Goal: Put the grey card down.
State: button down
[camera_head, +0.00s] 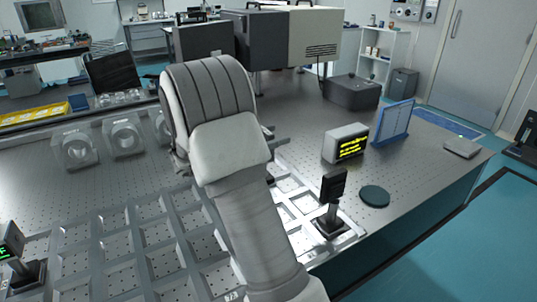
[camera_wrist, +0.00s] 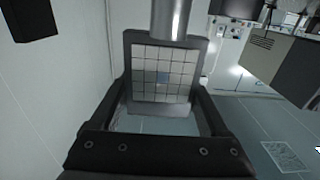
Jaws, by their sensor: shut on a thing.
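The grey card (camera_wrist: 146,58) shows in the wrist view as a panel of pale grey squares with one bluish square near its middle, in a dark frame. My gripper (camera_wrist: 160,88) is shut on it, with a dark finger at each side. A silver cylinder (camera_wrist: 171,18) stands in front of the card's top edge; I cannot tell whether it is joined to the card. In the head view my raised arm hides the gripper and the card.
The perforated optical table (camera_head: 305,110) carries a metal grid frame (camera_head: 159,260). On its right are a black-headed post (camera_head: 333,190), a dark disc (camera_head: 375,196), a lit display box (camera_head: 346,144), a blue panel (camera_head: 392,122) and a flat grey item (camera_head: 462,148). Bare tabletop lies between these.

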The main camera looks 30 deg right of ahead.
jog(key=shift+w+a+f, duration=0.25)
jog(key=shift+w+f, duration=0.05)
jog(key=shift+w, duration=0.2)
jog(key=shift+f+b, duration=0.75)
jog(key=shift+f, duration=1.3)
grip_release()
jog(key=shift+f, duration=0.1)
